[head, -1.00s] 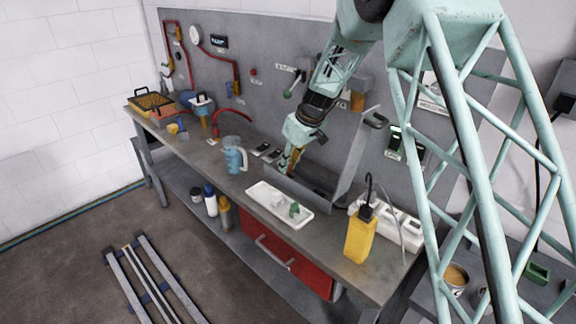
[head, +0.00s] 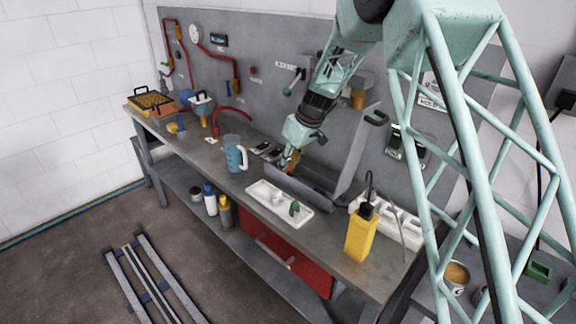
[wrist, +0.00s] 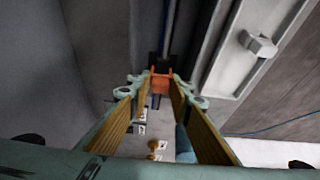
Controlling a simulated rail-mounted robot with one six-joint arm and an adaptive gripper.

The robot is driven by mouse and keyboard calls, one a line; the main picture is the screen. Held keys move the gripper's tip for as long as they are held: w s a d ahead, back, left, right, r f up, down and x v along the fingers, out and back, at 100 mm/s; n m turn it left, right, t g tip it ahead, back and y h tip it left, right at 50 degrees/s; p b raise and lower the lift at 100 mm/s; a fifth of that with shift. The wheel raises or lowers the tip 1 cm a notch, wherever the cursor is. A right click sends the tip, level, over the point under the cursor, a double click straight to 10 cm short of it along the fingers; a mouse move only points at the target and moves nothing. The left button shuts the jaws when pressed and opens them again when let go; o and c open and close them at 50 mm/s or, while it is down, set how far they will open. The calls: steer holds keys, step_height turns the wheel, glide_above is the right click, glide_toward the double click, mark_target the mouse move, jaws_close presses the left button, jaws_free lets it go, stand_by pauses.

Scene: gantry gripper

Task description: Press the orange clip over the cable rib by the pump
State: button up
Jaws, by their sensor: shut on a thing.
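The orange clip (wrist: 161,83) shows in the wrist view between the tips of my gripper (wrist: 160,78). My gripper is shut on it, with the long yellow-padded fingers still apart nearer the palm. Just beyond the clip is a dark upright strip (wrist: 166,40); I cannot tell whether it is the cable rib or whether the clip touches it. In the head view my gripper (head: 290,160) points down at the near left end of an open grey metal box, and the clip is too small to make out. I cannot tell surely which thing is the pump.
The grey box has a raised lid (head: 352,150) to the right of my gripper. A blue jug (head: 233,157) stands to the left, a white tray (head: 263,196) in front. A yellow canister (head: 361,235) stands at the bench's right end. Free bench top shows left of the jug.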

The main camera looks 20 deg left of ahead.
steer(key=shift+f, duration=0.35)
steer(key=o, duration=0.6)
steer(key=shift+d+r, duration=0.1)
steer(key=shift+r, duration=0.05)
steer(key=shift+r, duration=0.2)
steer(key=shift+o, duration=0.9)
steer(key=v, duration=1.1)
steer(key=shift+s+d+r, duration=0.1)
steer(key=shift+d+r, duration=0.05)
steer(key=shift+r, duration=0.1)
